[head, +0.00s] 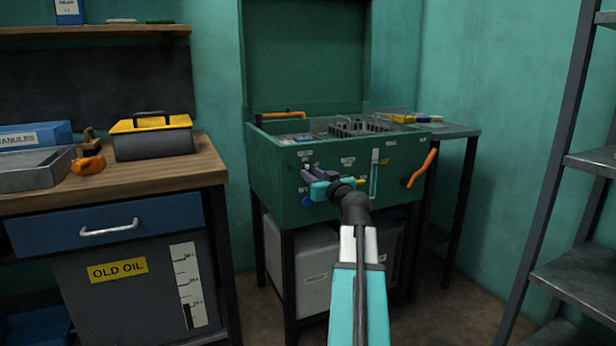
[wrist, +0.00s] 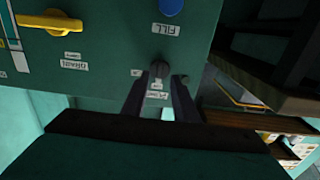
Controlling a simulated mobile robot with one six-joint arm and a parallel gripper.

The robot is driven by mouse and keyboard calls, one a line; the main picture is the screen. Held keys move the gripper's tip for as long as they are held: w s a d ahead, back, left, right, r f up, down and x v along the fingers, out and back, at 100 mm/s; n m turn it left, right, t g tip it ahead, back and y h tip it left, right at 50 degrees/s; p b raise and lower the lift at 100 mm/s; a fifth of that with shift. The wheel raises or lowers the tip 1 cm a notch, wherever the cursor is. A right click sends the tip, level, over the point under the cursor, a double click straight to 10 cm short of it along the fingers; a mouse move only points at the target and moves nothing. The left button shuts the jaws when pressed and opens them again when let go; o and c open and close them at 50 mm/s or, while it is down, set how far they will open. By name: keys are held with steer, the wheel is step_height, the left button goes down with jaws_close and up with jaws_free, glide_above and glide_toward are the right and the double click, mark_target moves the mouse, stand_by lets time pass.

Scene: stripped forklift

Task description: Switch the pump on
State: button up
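The pump switch is a small dark knob (wrist: 159,70) on the front panel of a green parts washer (head: 275,180). A white label beside it seems to read PUMP (wrist: 157,95). In the wrist view, my gripper (wrist: 160,82) is open, with one finger on each side of the knob and gaps visible beside it. I cannot tell how deep the fingers reach. In the head view, my gripper (head: 308,175) is at the left part of the panel and hides the knob.
A blue knob (wrist: 170,6) labelled FILL and a yellow handle (wrist: 38,28) by the DRAIN label are close by. An orange lever (head: 422,167) sticks out at the panel's right. A workbench (head: 150,178) stands left, metal shelving (head: 580,275) right.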

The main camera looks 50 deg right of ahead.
steer(key=shift+x, duration=1.25)
